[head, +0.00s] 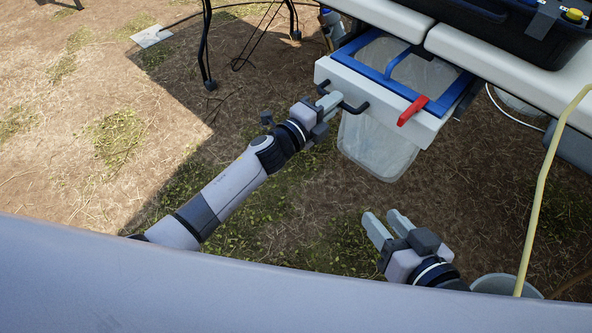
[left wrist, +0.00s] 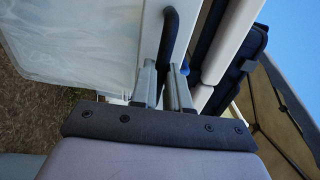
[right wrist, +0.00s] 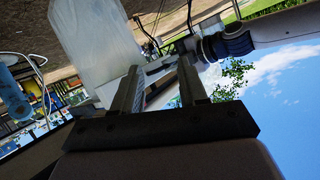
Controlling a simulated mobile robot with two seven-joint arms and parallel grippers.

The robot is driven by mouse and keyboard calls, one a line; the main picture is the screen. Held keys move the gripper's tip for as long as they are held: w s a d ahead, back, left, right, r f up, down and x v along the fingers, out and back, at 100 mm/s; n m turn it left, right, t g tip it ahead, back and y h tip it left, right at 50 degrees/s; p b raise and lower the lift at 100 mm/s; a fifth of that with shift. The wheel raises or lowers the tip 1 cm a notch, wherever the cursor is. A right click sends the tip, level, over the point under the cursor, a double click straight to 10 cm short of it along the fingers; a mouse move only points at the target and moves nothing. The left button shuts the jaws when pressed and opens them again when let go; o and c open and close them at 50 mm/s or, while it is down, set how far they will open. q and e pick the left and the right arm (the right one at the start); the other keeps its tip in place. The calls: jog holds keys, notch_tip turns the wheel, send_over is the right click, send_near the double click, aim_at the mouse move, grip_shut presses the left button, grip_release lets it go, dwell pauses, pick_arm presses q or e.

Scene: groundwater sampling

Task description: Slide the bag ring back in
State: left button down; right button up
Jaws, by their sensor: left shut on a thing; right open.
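The bag ring is a white frame (head: 345,85) with a blue rim (head: 376,68), sticking out from under the table. A translucent bag (head: 375,150) hangs below it and also shows in the left wrist view (left wrist: 65,40) and right wrist view (right wrist: 95,45). A red latch (head: 412,111) sits on the frame's right part. A black handle (head: 355,108) is on its front. My left gripper (head: 327,104) is shut on the handle, which rises from between its fingers in the left wrist view (left wrist: 170,38). My right gripper (head: 386,222) is open and empty, below and apart from the bag.
The white tabletop (head: 500,62) carries a black case (head: 510,25). A yellow hose (head: 545,170) hangs at the right, near a grey bucket (head: 505,284). Black stand legs (head: 207,45) are at the back left.

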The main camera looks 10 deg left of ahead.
aim_at(346, 93)
pick_arm(q)
jog(key=b+x, duration=0.4)
jog(key=x, duration=0.2)
jog(key=shift+w+a+f, duration=0.1)
jog(key=shift+w+f, duration=0.05)
jog(key=shift+w, duration=0.1)
pick_arm(e)
jog(key=shift+d+f+t+y, duration=0.1)
jog(key=shift+f+t+y, duration=0.3)
jog(key=shift+f, duration=0.15)
pick_arm(q)
jog(key=c, duration=1)
grip_release()
jog(key=shift+c, duration=0.2)
pick_arm(e)
jog(key=shift+w, duration=0.1)
pick_arm(q)
jog(key=shift+s, duration=0.1)
